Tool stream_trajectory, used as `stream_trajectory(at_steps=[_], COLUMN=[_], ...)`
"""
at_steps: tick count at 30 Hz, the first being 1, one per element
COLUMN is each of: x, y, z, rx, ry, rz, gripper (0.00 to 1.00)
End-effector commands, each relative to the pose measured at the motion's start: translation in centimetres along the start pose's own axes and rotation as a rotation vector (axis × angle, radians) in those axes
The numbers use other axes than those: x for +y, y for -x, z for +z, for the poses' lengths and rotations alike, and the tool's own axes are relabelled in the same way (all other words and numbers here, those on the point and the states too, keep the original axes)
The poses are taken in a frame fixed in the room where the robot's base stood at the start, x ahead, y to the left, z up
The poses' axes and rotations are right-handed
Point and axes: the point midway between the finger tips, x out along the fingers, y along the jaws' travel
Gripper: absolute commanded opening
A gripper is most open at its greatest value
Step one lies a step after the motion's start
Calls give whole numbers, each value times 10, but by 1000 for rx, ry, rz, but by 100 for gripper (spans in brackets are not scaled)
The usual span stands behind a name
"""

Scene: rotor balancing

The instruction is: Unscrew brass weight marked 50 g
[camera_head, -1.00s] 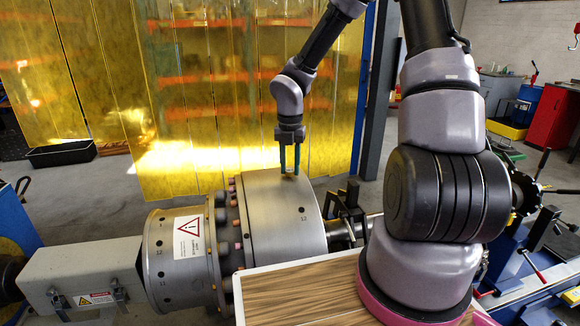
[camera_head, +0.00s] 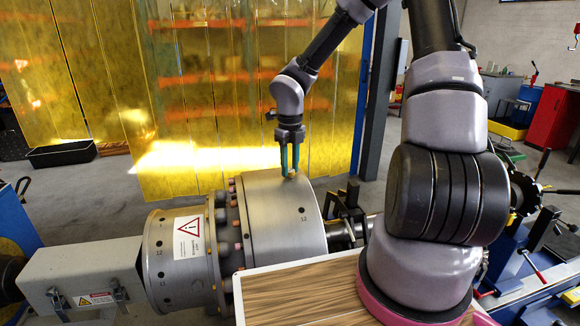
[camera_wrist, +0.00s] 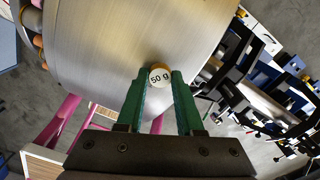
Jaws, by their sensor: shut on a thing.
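The brass weight (camera_wrist: 159,76) shows its white "50 g" face in the wrist view, between the tips of my green fingers. In the head view the small brass weight (camera_head: 292,173) sits at the top of the wide steel rotor drum (camera_head: 275,215). My gripper (camera_head: 290,172) points down at the drum's top and is shut on the weight. It also shows in the wrist view (camera_wrist: 160,85). Whether the weight's thread is still in the drum is hidden.
A wooden-topped surface (camera_head: 300,294) stands in front of the drum. A flanged drum with a warning label (camera_head: 187,237) is at left, beside a grey housing (camera_head: 80,270). Yellow curtains (camera_head: 90,80) hang behind. Clamps and shaft parts (camera_head: 345,222) lie right of the drum.

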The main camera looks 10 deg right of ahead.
Motion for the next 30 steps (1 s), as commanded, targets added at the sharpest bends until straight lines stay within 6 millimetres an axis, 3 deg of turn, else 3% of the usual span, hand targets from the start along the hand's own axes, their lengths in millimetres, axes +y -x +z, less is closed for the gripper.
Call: stream_trajectory(at_steps=[6, 13, 20, 21, 23, 24, 30], x=[0, 0, 0, 0, 0, 0, 0], y=[0, -1, 0, 0, 0, 0, 0], z=[0, 0, 0, 0, 0, 0, 0], rx=[0, 0, 0, 0, 0, 0, 0], ry=[5, 179, 196, 196, 196, 196, 195], rz=[0, 4, 0, 0, 0, 0, 0], gripper=[0, 0, 0, 43, 66, 71, 71])
